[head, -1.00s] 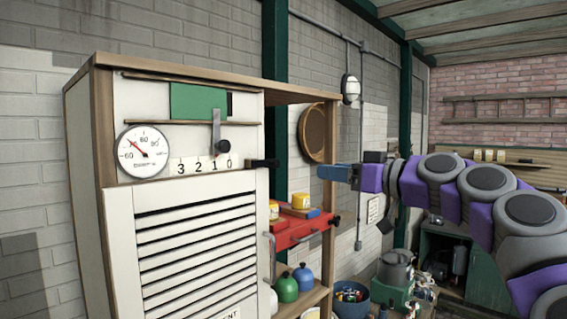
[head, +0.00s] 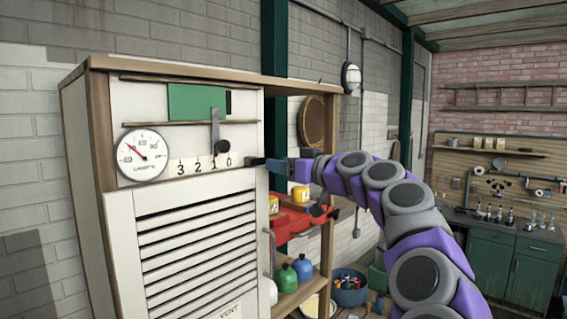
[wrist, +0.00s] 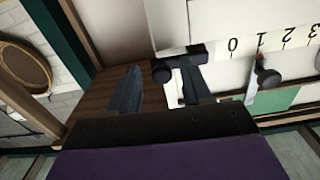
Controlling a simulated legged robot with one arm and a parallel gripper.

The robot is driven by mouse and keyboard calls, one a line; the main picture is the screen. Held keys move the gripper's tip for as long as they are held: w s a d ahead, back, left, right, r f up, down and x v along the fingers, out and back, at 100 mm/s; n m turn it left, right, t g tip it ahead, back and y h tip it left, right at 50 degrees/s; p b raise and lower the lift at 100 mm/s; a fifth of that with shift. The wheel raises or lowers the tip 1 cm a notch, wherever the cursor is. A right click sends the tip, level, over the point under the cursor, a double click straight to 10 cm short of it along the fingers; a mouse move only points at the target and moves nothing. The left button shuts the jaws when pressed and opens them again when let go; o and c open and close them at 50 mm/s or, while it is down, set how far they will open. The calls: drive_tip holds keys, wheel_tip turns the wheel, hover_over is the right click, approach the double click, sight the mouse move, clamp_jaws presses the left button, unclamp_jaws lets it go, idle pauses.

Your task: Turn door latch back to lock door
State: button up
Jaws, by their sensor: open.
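The black door latch (head: 256,161) sits at the upper right edge of the cabinet front, above the white louvred door (head: 190,203), and lies roughly horizontal. In the wrist view the latch (wrist: 188,58) shows as a dark bar with a round knob just past my fingertips. My gripper (head: 284,165) is open beside the latch on its right. In the wrist view my gripper (wrist: 160,80) has its two fingers apart, with the knob end in line with the gap and the bar by the right finger. I cannot tell whether they touch.
Left of the latch are a number strip (head: 204,165), a slider lever (head: 215,130) and a round gauge (head: 142,155). A red toolbox (head: 288,222) and bottles (head: 285,277) stand on the open shelves below my arm. A wooden post (head: 328,240) stands close by.

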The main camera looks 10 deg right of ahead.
drive_tip(key=shift+d, duration=0.1)
clamp_jaws()
idle(0.4)
